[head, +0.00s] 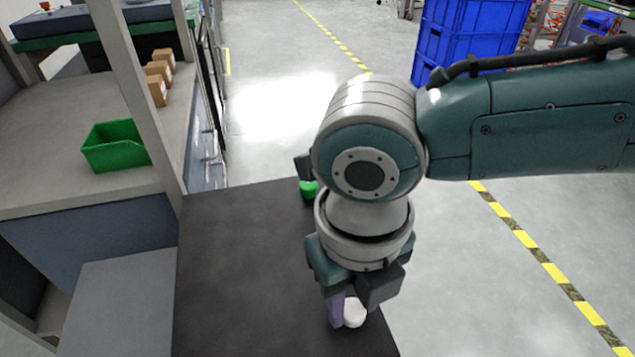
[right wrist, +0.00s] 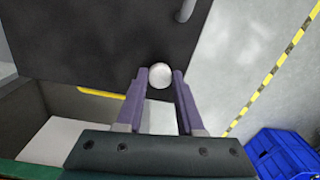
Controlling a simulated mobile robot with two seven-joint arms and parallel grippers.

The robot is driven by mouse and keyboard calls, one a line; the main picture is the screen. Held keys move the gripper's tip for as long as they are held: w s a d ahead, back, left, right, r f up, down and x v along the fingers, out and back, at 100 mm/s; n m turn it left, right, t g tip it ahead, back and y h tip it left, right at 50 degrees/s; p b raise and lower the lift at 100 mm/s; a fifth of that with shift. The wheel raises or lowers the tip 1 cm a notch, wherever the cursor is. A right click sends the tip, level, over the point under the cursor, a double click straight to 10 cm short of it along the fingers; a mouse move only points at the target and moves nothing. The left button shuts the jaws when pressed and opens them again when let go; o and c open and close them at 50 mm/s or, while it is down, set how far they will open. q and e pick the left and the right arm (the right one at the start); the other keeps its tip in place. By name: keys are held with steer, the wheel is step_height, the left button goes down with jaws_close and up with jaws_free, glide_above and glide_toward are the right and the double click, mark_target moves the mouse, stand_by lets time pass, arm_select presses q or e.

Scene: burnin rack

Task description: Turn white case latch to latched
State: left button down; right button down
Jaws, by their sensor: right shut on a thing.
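My right gripper (head: 347,312) reaches down over the dark flat surface at its near right part. Its purple fingers are closed on a white round knob (head: 354,313), which I take to be part of the white case latch. In the right wrist view the white knob (right wrist: 160,76) sits between the two fingertips (right wrist: 160,80), close to both. The rest of the latch is hidden by the gripper or cannot be told apart, so its position cannot be read. My left gripper is in neither view.
The dark surface (head: 240,270) is otherwise mostly bare. A small green round piece (head: 309,188) stands at its far edge, partly behind my right arm. A green bin (head: 115,148) and several small brown boxes (head: 158,80) stand on the left bench. Blue crates (head: 465,50) stand at the back right.

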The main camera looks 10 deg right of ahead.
mark_target(350, 310)
stand_by(0.3)
steer(key=c, duration=0.5)
jaws_free()
steer(key=r+p, duration=0.1)
steer(key=r, duration=0.4)
steer(key=r+p, duration=0.1)
steer(key=r, duration=0.4)
steer(key=shift+a+p, duration=0.2)
steer(key=shift+p, duration=0.1)
